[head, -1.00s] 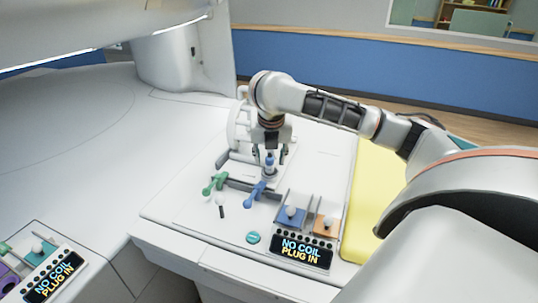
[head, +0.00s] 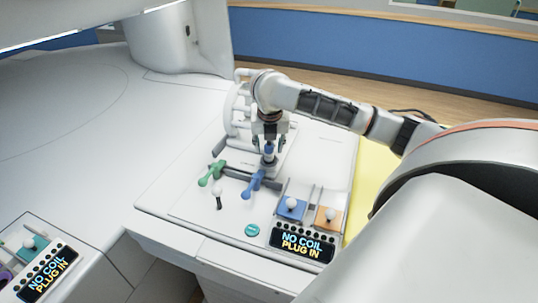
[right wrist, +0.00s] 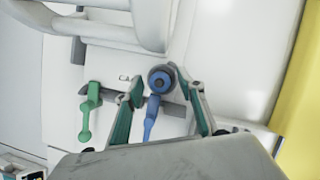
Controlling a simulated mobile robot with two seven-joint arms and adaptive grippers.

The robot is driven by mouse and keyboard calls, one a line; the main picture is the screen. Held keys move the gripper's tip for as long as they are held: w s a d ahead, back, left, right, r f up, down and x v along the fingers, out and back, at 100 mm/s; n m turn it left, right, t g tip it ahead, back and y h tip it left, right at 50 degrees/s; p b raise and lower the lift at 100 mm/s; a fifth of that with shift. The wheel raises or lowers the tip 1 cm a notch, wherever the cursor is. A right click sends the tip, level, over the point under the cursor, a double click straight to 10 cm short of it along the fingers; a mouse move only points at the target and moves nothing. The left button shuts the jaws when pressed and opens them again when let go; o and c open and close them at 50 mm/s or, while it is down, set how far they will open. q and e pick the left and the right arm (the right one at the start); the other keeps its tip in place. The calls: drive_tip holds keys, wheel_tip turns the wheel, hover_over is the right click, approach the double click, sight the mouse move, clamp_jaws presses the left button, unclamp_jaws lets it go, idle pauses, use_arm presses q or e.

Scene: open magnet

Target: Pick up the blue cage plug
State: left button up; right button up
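The blue cage plug (head: 268,152) is a small blue upright knob on a grey base, standing on the white table panel. It also shows in the right wrist view as a round blue top with a dark centre (right wrist: 161,78). My right gripper (head: 270,143) points down over it. In the right wrist view the two fingers of my right gripper (right wrist: 163,88) are spread on either side of the plug, with visible gaps. Nothing is gripped. My left gripper is in neither current view.
A blue lever (head: 253,184) lies just in front of the plug, and a green lever (head: 211,173) to its left. A white cage-like frame (head: 239,112) stands behind. Blue (head: 291,209) and orange (head: 328,218) sockets sit above a "NO COIL PLUG IN" display (head: 302,244).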

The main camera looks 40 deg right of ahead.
drive_tip(key=shift+w+d+f, duration=0.15)
drive_tip(key=shift+w+f, duration=0.05)
drive_tip(key=shift+f, duration=0.35)
clamp_jaws()
drive_tip(key=shift+r, duration=0.1)
wheel_tip(320, 180, up, 20)
idle(0.4)
